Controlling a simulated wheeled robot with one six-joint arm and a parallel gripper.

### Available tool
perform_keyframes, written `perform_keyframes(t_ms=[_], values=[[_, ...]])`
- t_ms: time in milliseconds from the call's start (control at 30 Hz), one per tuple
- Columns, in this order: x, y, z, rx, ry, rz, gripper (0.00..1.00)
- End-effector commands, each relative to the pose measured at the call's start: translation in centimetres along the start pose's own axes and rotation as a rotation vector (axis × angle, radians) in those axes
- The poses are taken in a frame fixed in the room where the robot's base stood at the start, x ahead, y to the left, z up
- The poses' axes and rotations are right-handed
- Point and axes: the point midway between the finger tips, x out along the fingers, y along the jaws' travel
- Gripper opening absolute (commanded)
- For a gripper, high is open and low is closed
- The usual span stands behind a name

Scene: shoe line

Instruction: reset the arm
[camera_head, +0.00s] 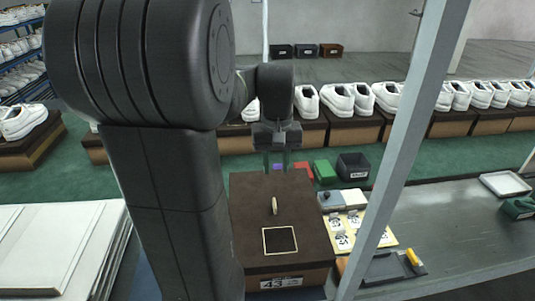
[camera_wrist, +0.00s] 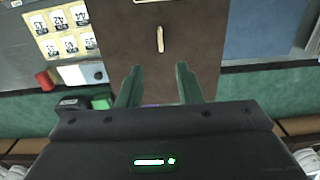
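My gripper (camera_head: 277,160) hangs above the far end of a brown shoe box (camera_head: 290,220) in the head view. In the wrist view my gripper (camera_wrist: 160,82) has two green fingers set apart, with nothing held between them. The brown box lid (camera_wrist: 190,35) lies beyond the fingertips, with a small pale tab (camera_wrist: 160,40) on it. The box front carries a label reading 43. My arm covers much of the left of the head view.
A card of number tags (camera_head: 362,238) and a dark bin (camera_head: 353,166) stand right of the box. A grey post (camera_head: 405,140) crosses the right side. White shoes (camera_head: 340,98) on boxes line the back. White panels (camera_head: 55,250) lie at left.

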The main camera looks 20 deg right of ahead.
Motion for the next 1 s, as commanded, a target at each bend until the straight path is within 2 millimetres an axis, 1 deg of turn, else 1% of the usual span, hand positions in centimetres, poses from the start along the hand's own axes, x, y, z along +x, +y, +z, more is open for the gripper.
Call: perform_keyframes(t_ms=[333, 467, 567, 667, 1000], values=[[-0.2, 0.0, 0.0, 0.0, -0.001, 0.0, 0.32], [0.3, 0.0, 0.0, 0.0, -0.002, 0.0, 0.32], [1.5, 0.0, 0.1, 0.0, -0.005, -0.001, 0.32], [3.2, 0.0, 0.1, 0.0, -0.005, -0.001, 0.32], [9.9, 0.0, 0.1, 0.0, -0.005, -0.001, 0.32]])
